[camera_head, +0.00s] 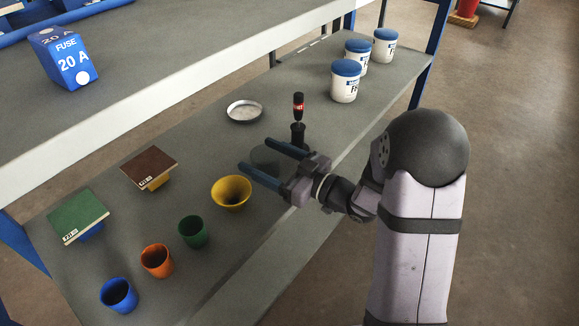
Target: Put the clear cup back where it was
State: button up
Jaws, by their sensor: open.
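I cannot make out a clear cup for certain. A dark grey round shape (262,156) shows on the shelf between my fingers, partly hidden by them; I cannot tell whether it is a flat disc or part of a cup. My gripper (256,155) is open, its two blue fingers apart and pointing left over the shelf. No held object is visible between them. A blue cup (119,295), an orange cup (157,261) and a green cup (193,232) stand in a slanting row near the front edge.
A yellow flared bowl (231,192) stands left of my gripper. A black stand with a red-and-black tool (298,108) is just behind it. A round metal dish (244,111), brown tile (148,167), green tile (77,216) and white tubs (345,85) share the shelf. The upper shelf (180,75) overhangs behind.

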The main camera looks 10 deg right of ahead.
aim_at(278, 163)
jog(key=p+v, duration=0.1)
jog(key=v, duration=0.7)
jog(key=shift+s, duration=0.15)
jog(key=shift+d, duration=0.15)
